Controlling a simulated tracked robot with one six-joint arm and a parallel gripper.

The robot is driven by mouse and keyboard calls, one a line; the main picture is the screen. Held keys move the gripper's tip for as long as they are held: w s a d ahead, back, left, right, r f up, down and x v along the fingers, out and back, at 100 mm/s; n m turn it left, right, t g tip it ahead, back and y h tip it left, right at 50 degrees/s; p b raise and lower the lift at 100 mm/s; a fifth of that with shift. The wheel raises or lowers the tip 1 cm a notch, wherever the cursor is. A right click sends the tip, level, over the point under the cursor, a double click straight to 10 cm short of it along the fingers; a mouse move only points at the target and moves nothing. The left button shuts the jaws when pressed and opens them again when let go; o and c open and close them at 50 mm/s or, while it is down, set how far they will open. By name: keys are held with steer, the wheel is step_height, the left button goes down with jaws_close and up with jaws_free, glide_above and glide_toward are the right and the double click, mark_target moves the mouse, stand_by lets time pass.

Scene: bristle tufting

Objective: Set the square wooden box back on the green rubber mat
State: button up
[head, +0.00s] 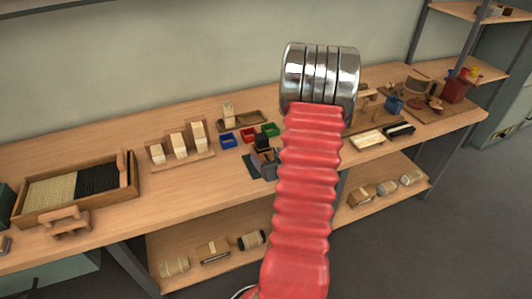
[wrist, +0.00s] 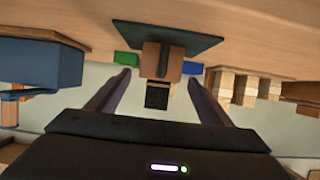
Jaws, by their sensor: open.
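In the wrist view, which is upside down, a dark green mat (wrist: 193,40) lies on the bench. A brown wooden block-like thing (wrist: 147,60) with a black top stands at the mat and looks like the square wooden box; I cannot tell whether it touches the mat. My gripper (wrist: 158,78) is open, with one finger at each side of the box in the picture and nothing visibly clamped. In the head view, the mat (head: 252,164) and the box's dark top (head: 262,142) show left of my red arm, which hides part of that spot and my gripper.
Blue (head: 228,141), red (head: 248,135) and green (head: 269,129) bins stand behind the mat. A stand of pale blocks (head: 180,146) is to the left. A large blue object (wrist: 40,65) is near the gripper in the wrist view. A bristle tray (head: 130,180) lies further left.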

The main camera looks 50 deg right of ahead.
steer(key=v, duration=0.6)
stand_by(0.7)
steer(key=shift+w+a+r, duration=0.1)
steer(key=shift+w+r, duration=0.05)
steer(key=shift+w, duration=0.1)
steer(key=w+a+r+n+g+y, duration=0.15)
steer(key=w+a+r, duration=0.25)
steer(key=a+r, duration=0.4)
steer(key=w+a+r+n+g+y, duration=0.15)
steer(key=w+a+r, duration=0.35)
steer(key=a, duration=0.5)
steer(key=s+a+r+n+g+y, duration=0.1)
steer(key=s+a, duration=0.3)
steer(key=a, duration=0.4)
steer(key=s+a+r+n+g+y, duration=0.1)
steer(key=s+a+r, duration=0.3)
steer(key=a, duration=0.4)
steer(key=s+a+r+n+g+y, duration=0.1)
steer(key=s+a+r+y, duration=0.1)
steer(key=s+a, duration=0.4)
steer(key=a, duration=0.3)
steer(key=shift+r, duration=0.2)
